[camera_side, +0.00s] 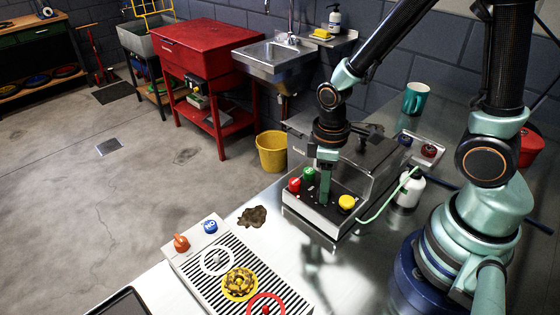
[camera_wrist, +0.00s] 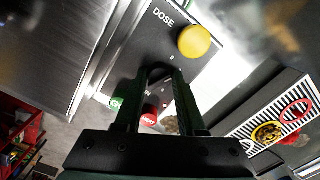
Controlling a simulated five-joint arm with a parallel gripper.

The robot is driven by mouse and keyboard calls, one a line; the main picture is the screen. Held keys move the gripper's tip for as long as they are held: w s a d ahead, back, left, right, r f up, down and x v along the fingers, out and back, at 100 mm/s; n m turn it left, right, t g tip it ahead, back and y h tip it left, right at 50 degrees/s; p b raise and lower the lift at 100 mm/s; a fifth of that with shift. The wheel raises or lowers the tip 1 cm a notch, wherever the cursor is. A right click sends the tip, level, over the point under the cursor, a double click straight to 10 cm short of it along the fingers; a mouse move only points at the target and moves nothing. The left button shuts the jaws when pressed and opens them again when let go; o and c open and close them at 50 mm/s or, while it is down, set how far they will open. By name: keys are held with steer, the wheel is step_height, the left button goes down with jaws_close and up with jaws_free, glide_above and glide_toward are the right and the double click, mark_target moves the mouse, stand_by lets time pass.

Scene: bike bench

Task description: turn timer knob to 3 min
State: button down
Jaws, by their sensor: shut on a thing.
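The control box (camera_side: 309,212) has a dark sloping panel with a red button (camera_side: 294,184), a green button (camera_side: 309,173) and a yellow knob (camera_side: 346,202). My gripper (camera_side: 325,200) points down at the panel between the buttons and the yellow knob. In the wrist view, my gripper's fingers (camera_wrist: 160,78) are shut on a dark rounded knob (camera_wrist: 158,71), which appears to be the timer knob. The fingers hide most of the knob and its scale; I cannot read its setting. A "0" shows just beyond it, and "DOSE" is printed near the yellow knob (camera_wrist: 195,42).
A white bottle (camera_side: 409,190) with a green hose is to the right. A slatted tray (camera_side: 205,262) with chain parts lies front left. A dark rag (camera_side: 253,216) lies on the metal bench between.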

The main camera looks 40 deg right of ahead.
steer(key=shift+w+d+m, duration=0.1)
steer(key=shift+w+m, duration=0.05)
steer(key=shift+m, duration=0.7)
steer(key=shift+w+m, duration=0.1)
steer(key=shift+m, duration=0.75)
steer(key=c, duration=0.5)
jaws_free()
steer(key=shift+s, duration=0.1)
step_height(320, 180, up, 12)
steer(key=shift+r, duration=0.1)
